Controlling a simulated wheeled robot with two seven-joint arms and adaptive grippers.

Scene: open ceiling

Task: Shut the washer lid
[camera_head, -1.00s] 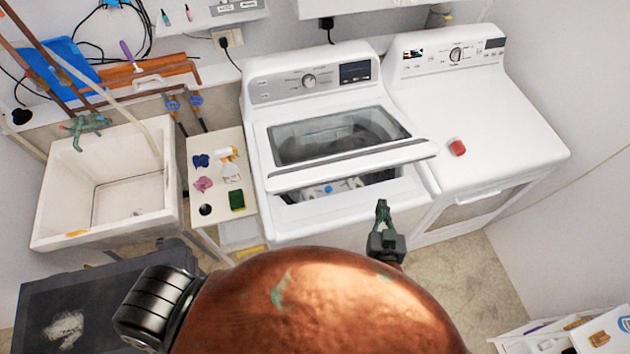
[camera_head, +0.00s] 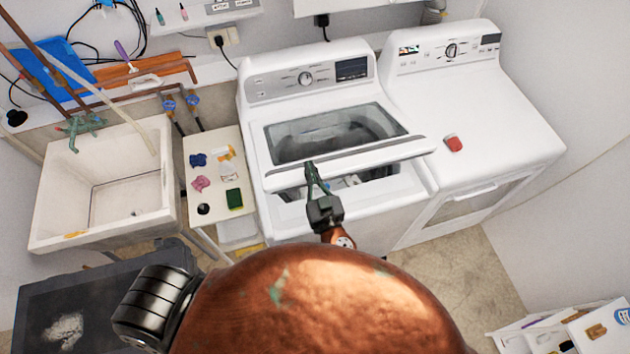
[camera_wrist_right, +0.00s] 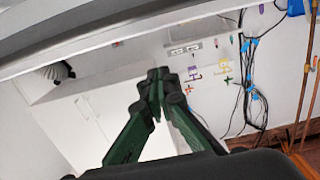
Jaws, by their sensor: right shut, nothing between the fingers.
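The washer (camera_head: 272,218) is white, with a control panel at its back. Its lid (camera_head: 390,154) has a glass window and stands partly open, its front edge raised above the tub opening. My right gripper (camera_head: 311,166) is shut and empty, at the lid's front edge, left of its middle. I cannot tell whether it touches the lid. In the right wrist view the shut green fingers (camera_wrist_right: 157,78) point ahead, below a grey and white edge (camera_wrist_right: 130,40) that crosses the top, likely the lid. My left gripper is not in view.
A white dryer (camera_head: 500,115) with a red item (camera_head: 453,143) on top stands right of the washer. A small table (camera_head: 231,142) with several small items and a sink (camera_head: 60,215) stand to the left. A shelf unit (camera_head: 515,338) is at the lower right.

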